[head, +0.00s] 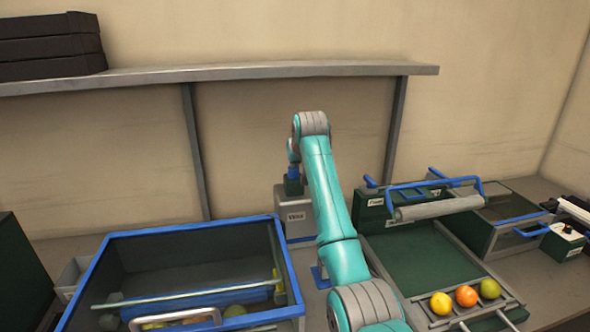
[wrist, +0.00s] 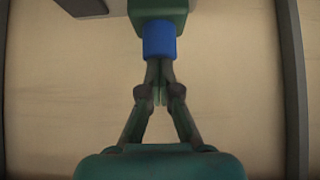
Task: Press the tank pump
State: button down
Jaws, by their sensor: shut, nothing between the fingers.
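The grey tank (head: 295,216) with a small label stands against the back wall, partly hidden behind my arm. A green pump block (head: 293,187) with a blue button (head: 293,172) on top rises from it. In the wrist view the blue button (wrist: 159,40) juts from the green block (wrist: 158,14) straight beyond my fingertips. My gripper (wrist: 159,78) is shut and empty, its tips together and lined up with the button. The tips reach the button's near edge in the picture; whether they touch it I cannot tell.
A blue-rimmed tank (head: 190,229) with fruit stands at the left front. A green station (head: 425,255) with a roller and a rack of several fruits is at the right. A grey shelf (head: 250,71) carrying black crates (head: 45,47) runs along the wall above.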

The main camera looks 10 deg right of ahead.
jog(key=v, duration=1.1)
jog(key=shift+w+r, duration=0.35)
jog(key=shift+w, duration=0.05)
dwell(0.9)
